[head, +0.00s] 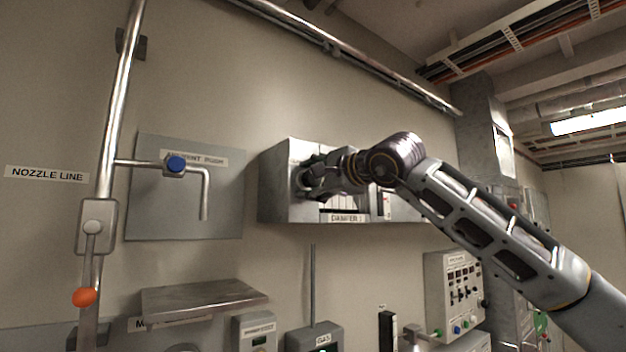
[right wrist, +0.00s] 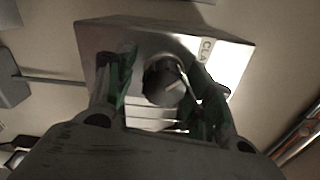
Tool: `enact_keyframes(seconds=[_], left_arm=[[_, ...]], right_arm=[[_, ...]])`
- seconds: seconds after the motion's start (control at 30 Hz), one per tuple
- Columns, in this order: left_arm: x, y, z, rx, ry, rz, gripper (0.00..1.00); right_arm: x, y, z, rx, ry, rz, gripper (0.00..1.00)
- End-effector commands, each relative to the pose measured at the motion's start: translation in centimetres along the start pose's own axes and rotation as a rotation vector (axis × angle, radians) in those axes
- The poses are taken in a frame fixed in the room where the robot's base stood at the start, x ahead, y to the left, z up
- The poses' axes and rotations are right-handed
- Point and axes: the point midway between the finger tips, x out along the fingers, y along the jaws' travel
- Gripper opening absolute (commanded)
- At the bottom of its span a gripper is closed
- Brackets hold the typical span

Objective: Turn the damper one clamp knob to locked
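The damper one box (head: 288,206) is a grey metal housing on the wall, labelled DAMPER 1 (head: 345,218) in the head view. My right gripper (head: 306,181) is at the left part of the box front and hides the knob in the head view. In the right wrist view its two fingers (right wrist: 160,90) stand apart on either side of the knob; a gap shows on the left. My left gripper is out of view.
A grey panel (head: 140,215) with a blue-knobbed pipe tap (head: 176,164) is left of the box. A vertical pipe with an orange-ended lever (head: 84,297) stands further left. A shelf (head: 205,299) juts out below. A control box (head: 455,285) hangs at lower right.

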Motion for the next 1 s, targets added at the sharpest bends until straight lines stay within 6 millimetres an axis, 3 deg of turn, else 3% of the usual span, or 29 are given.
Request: enact_keyframes(seconds=[0.57, 1.0], left_arm=[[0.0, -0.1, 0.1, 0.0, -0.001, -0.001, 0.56], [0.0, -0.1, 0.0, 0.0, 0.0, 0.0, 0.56]], right_arm=[[-1.1, -0.3, -0.1, 0.001, 0.0, -0.006, 0.56], [-5.8, -0.3, -0.1, 0.001, 0.0, -0.007, 0.56]])
